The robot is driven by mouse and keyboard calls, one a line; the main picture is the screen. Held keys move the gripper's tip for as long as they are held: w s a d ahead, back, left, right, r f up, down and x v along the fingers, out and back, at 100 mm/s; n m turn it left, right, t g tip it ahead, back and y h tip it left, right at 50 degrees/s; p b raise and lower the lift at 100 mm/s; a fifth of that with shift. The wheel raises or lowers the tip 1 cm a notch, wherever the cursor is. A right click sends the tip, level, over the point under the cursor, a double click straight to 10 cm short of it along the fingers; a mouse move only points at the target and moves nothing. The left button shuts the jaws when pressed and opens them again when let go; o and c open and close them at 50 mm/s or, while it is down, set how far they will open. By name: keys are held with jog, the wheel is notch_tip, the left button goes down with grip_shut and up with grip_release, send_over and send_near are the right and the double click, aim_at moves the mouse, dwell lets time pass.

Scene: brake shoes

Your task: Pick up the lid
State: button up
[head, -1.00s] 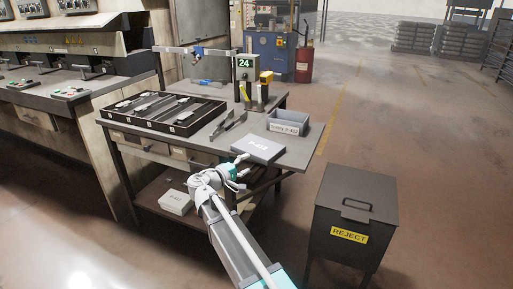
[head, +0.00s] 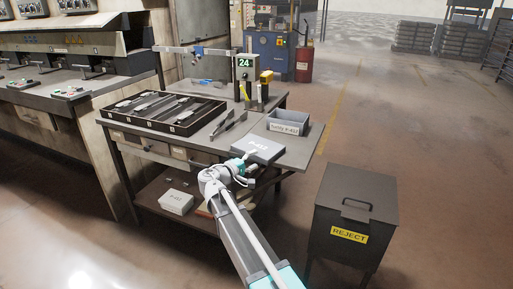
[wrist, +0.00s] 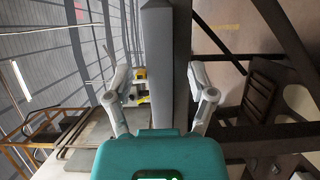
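A flat grey lid-like piece labelled P-412 (head: 257,150) lies on the table near its front edge. I cannot tell from the head view whether it is a separate lid or a whole box. My gripper (head: 247,165) is at its front edge. In the wrist view the grey piece (wrist: 166,65) stands between the two fingers of my gripper (wrist: 160,72). The fingers are apart, one on each side of it, with a gap visible at the left finger. Contact at the right finger is unclear.
A grey bin labelled P-412 (head: 288,127) stands just behind. Dark tongs (head: 229,124) and a divided black tray (head: 160,107) are to the left. A white box (head: 176,202) is on the lower shelf (head: 150,197). A REJECT bin (head: 352,213) with a handled cover stands right.

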grip_shut()
jog(key=shift+r, duration=0.1)
jog(key=s+r+p, duration=1.2)
jog(key=s+p, duration=0.1)
jog(key=s, duration=0.1)
jog(key=shift+d+r, duration=0.35)
jog(key=shift+r, duration=0.05)
dwell(0.7)
dwell(0.3)
